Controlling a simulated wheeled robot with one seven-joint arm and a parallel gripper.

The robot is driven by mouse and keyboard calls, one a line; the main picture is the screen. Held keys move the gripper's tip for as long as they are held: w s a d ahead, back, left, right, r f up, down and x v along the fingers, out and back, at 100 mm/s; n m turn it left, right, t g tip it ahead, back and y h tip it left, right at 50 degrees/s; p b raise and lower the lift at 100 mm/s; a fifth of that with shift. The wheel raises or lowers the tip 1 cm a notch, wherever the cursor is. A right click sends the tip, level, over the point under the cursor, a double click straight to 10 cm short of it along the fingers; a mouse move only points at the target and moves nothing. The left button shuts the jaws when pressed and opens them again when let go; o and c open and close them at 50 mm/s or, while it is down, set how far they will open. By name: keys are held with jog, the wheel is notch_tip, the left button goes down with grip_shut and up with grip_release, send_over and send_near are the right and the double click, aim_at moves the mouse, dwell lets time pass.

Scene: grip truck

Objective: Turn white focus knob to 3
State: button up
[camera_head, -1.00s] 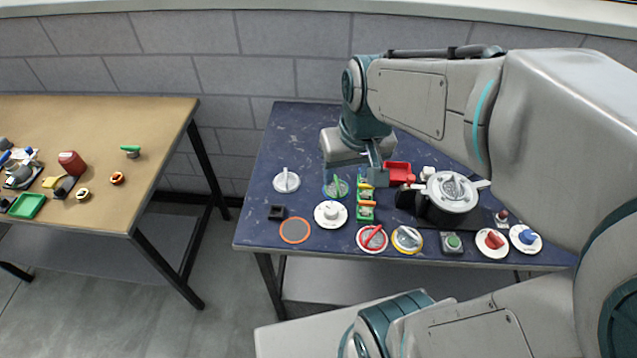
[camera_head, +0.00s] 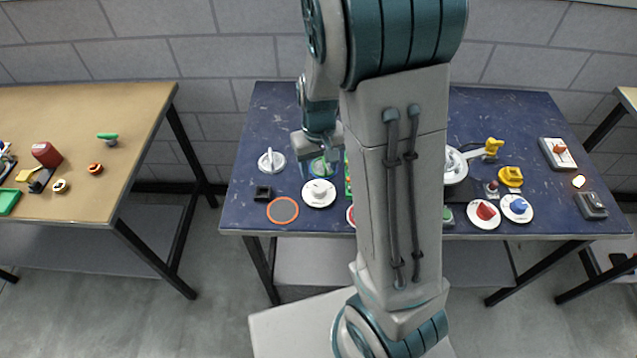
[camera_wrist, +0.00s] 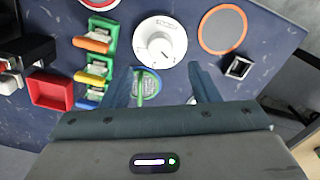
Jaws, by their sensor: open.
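The white knob sits on a round white dial (camera_wrist: 160,42), upper middle in the wrist view; the dial also shows in the head view (camera_head: 319,193), near the table's front left. Its markings are too small to read. My gripper (camera_wrist: 165,72) is open and empty, its fingers pointing toward the white dial but apart from it. In the head view my gripper (camera_head: 324,158) is over the table behind the dial. A green knob (camera_wrist: 146,84) on a blue-rimmed dial is partly hidden by the left finger in the wrist view.
A grey knob on a pale dial (camera_head: 271,161) stands left. An orange-rimmed disc (camera_wrist: 222,29) and a black square socket (camera_wrist: 238,67) lie beside the white dial. Green, orange and yellow switches (camera_wrist: 98,42) and a red tray (camera_wrist: 50,91) are opposite. My arm hides the table's middle.

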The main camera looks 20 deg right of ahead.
aim_at(319, 187)
notch_tip(319, 187, down, 7)
jog(key=shift+f, duration=0.2)
dwell(0.3)
jog(key=c, duration=1)
